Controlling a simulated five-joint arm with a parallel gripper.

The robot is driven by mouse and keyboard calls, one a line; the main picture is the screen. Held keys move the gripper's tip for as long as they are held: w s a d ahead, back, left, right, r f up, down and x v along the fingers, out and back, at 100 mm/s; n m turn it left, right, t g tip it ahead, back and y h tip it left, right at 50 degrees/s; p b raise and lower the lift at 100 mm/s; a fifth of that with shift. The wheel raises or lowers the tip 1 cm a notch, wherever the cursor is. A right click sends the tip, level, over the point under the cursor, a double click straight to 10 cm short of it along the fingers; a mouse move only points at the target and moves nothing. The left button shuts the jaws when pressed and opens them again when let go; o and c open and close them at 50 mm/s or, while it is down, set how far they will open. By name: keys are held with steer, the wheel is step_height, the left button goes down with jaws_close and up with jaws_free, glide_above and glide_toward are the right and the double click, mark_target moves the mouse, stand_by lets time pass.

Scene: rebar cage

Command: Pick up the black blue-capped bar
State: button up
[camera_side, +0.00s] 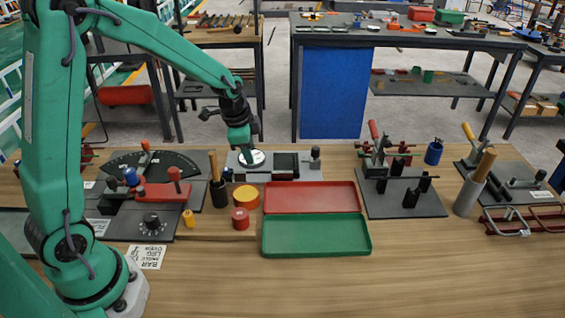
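My gripper (240,142) points down at the end of the green arm, at or just above a fixture with a white round disc (252,158). Its fingers are small and dark here, and I cannot tell whether they are open or shut. I cannot clearly pick out a black bar with a blue cap. A blue knob-like piece (131,177) sits on the dark angle plate at left. A blue cylinder (434,152) stands at right.
A red tray (311,188) and a green tray (346,246) lie mid-table, both empty. Orange (246,196) and red (240,218) round containers stand left of them. A clamp fixture (407,204) and a grey tool cup (467,196) stand right. The front of the table is clear.

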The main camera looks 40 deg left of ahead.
steer(key=shift+x, duration=0.95)
steer(key=shift+f, duration=0.1)
steer(key=shift+x, duration=2.5)
steer(key=shift+a, duration=0.15)
jaws_close()
